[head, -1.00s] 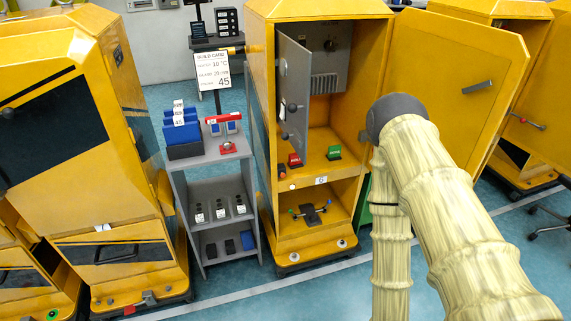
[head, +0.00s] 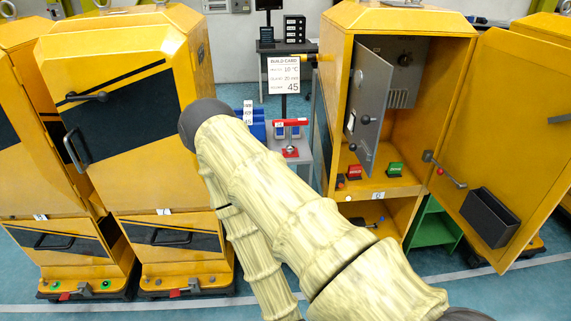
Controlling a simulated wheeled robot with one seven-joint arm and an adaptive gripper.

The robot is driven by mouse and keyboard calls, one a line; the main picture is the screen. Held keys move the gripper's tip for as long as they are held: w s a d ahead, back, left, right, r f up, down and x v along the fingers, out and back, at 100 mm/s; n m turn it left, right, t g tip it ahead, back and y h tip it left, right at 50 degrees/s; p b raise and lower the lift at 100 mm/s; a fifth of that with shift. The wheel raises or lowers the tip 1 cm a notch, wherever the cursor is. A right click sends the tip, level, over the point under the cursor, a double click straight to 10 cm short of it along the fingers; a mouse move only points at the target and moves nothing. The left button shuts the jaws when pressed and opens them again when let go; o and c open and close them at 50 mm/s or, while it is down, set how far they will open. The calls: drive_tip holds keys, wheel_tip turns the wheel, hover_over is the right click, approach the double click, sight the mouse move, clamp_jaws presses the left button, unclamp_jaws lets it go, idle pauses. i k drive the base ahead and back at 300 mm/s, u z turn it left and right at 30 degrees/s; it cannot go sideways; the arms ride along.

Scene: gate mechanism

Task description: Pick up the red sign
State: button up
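A small red block-like piece with pale marks (head: 354,171) sits on the floor of the open yellow cabinet's upper compartment, left of a similar green piece (head: 394,169). It looks like the red sign, but its marks are too small to read. Another red item, a stand with a red top bar (head: 291,124) and red base, is on the grey shelf unit left of the cabinet. My arm crosses the middle foreground and hides much of that shelf unit. My gripper is not in view.
The open yellow cabinet (head: 400,18) has an inner grey panel door (head: 372,115) swung partly out. Its large outer door (head: 515,120), with a black bin (head: 489,217), stands open at right. A green stand (head: 433,226) is beside it. Closed yellow cabinets (head: 120,130) fill the left.

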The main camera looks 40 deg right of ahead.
sight(354, 171)
drive_tip(key=u, duration=1.75)
drive_tip(key=k, duration=2.2)
drive_tip(key=z, duration=1.4)
